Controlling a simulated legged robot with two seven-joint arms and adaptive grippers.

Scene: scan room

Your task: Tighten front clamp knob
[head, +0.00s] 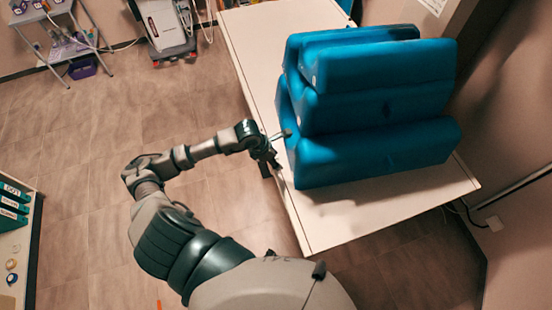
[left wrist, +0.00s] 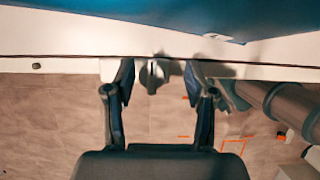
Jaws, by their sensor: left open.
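My left gripper (head: 273,162) is at the left edge of the white table (head: 330,222), beside the stacked blue cushions (head: 385,103). In the left wrist view its two fingers (left wrist: 160,78) are apart, one on each side of a small grey knob-like part (left wrist: 152,74) at the table's edge. This looks like the clamp knob, but its shape is partly blurred and I cannot tell whether a finger touches it. In the head view the knob is not clear behind the gripper. My right gripper is not in view.
The blue cushions rise close to the gripper's right. A wheeled device (head: 163,27) and a metal cart (head: 65,40) stand at the back left. A shelf with green binders (head: 14,205) is at the left edge. The floor left of the table is clear.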

